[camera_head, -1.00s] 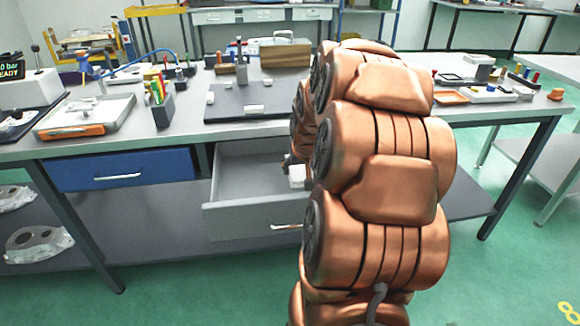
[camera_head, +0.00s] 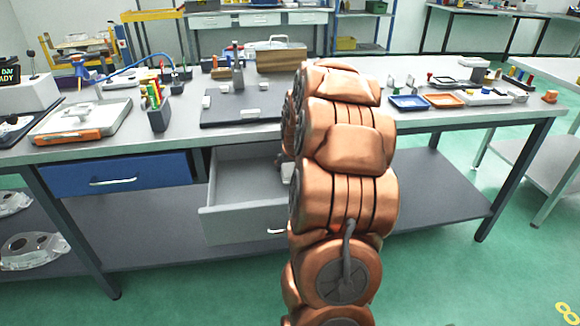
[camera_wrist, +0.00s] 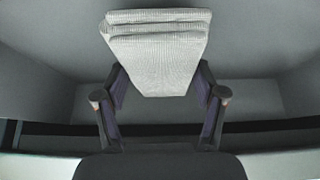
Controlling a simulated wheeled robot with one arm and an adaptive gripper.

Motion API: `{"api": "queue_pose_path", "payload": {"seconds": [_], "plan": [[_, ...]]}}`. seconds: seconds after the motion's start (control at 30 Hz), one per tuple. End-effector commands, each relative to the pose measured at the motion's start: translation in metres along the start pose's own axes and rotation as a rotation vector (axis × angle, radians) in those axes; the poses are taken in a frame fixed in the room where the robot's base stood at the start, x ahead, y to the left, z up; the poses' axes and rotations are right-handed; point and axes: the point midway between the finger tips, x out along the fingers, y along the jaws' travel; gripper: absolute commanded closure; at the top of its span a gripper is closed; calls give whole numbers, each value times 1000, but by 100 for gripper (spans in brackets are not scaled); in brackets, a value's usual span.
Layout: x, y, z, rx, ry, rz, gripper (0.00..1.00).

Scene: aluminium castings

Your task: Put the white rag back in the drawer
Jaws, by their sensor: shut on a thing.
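The white rag (camera_wrist: 158,60) is folded in layers and sits between the fingers of my gripper (camera_wrist: 160,82) in the wrist view. My gripper is shut on it. The open grey drawer (camera_head: 240,221) hangs under the workbench, and its inner walls surround the rag in the wrist view (camera_wrist: 50,95). In the head view a small white part of the rag (camera_head: 287,172) shows inside the drawer, beside my arm. My arm hides the drawer's right part and most of the gripper. I cannot tell whether the rag touches the drawer floor.
A shut blue drawer (camera_head: 120,181) is left of the open one. The workbench top (camera_head: 190,130) above holds a dark plate (camera_head: 222,113), a pen holder (camera_head: 158,117), a wooden box (camera_head: 281,60) and small trays (camera_head: 409,102). A lower shelf (camera_head: 430,190) runs beneath.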

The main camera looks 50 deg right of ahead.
Motion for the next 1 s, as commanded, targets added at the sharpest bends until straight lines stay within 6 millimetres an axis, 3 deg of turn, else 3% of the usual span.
{"api": "queue_pose_path", "payload": {"seconds": [0.27,0.7,0.73,1.0], "plan": [[29,0,-9,-1,-4,0,68],[34,0,-8,0,-3,0,68],[34,0,-8,0,-3,0,29],[33,0,-8,0,-2,0,5]]}}
